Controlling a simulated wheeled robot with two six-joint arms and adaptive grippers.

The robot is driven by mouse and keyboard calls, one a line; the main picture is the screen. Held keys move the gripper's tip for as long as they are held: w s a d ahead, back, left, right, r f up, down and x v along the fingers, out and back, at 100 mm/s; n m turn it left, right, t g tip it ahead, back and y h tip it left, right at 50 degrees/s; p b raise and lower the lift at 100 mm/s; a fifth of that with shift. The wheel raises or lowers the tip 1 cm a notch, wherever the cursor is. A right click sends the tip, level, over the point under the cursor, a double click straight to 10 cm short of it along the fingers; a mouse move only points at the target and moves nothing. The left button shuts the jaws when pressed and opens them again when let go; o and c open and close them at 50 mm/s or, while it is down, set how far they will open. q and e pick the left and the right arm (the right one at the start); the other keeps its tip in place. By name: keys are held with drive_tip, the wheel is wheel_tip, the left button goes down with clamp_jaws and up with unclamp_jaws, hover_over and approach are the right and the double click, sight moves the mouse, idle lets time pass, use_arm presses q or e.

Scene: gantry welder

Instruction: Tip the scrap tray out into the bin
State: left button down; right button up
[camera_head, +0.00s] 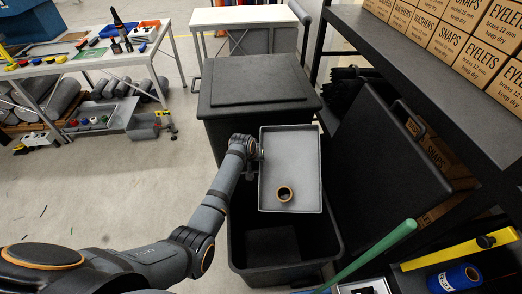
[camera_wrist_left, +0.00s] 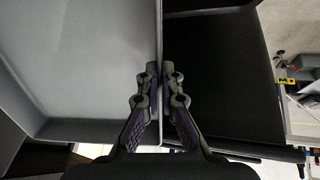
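The scrap tray (camera_head: 306,160) is a shallow grey rectangular tray held above the back part of an open black bin (camera_head: 240,262). My left gripper (camera_head: 257,151) is at the tray's left side. In the left wrist view the fingers (camera_wrist_left: 160,95) are shut on the tray's thin wall, with the tray's grey inside (camera_wrist_left: 95,60) to the left and a dark surface to the right. I cannot tell how far the tray is tilted. My right gripper is not in view.
A closed black bin (camera_head: 257,80) stands behind. A large black panel (camera_head: 365,170) rises right of the open bin. Shelves with cardboard boxes (camera_head: 455,50) are at the right. A green bar (camera_head: 378,252) slants at the lower right. The floor (camera_head: 100,190) at left is mostly clear.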

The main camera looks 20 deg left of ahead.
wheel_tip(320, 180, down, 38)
drive_tip(key=b, duration=3.7)
use_arm(q)
drive_tip(key=s+a+f+t+h+b, duration=0.1)
drive_tip(key=s+f+t+b, duration=0.3)
drive_tip(key=t, duration=1.2)
drive_tip(key=shift+s+t+h+b, duration=0.3)
drive_tip(key=shift+s+h+b, duration=0.4)
drive_tip(key=shift+s+b, duration=1.7)
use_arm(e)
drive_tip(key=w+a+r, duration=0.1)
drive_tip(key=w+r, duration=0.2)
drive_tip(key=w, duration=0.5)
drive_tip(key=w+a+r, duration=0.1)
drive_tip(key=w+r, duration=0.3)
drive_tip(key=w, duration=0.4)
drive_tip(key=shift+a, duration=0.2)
use_arm(q)
drive_tip(key=shift+s, duration=0.1)
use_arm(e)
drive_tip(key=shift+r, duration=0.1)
